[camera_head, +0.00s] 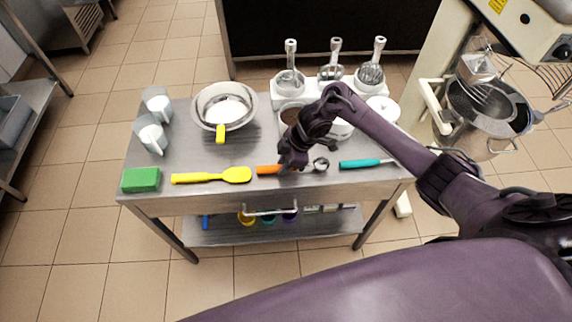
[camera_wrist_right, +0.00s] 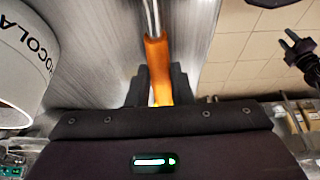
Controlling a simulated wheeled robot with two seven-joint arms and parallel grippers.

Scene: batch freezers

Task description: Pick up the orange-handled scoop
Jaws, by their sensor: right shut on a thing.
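The orange-handled scoop lies along the front of the steel table, its orange handle (camera_head: 268,169) pointing left and its metal bowl (camera_head: 321,164) to the right in the head view. My right gripper (camera_head: 290,160) is down at the table, over the handle. In the right wrist view the two dark fingers of my right gripper (camera_wrist_right: 158,88) are on either side of the orange handle (camera_wrist_right: 157,52), shut on it. The scoop's shaft runs up out of that view. I cannot tell whether the scoop touches the table.
On the steel table (camera_head: 190,194), a yellow spatula (camera_head: 212,176) lies left of the scoop and a teal-handled tool (camera_head: 365,163) right of it. A green sponge (camera_head: 141,180), a metal bowl (camera_head: 224,106), glasses of white content (camera_head: 151,134) and white tubs stand around. A chocolate-labelled tub (camera_wrist_right: 22,62) is close by.

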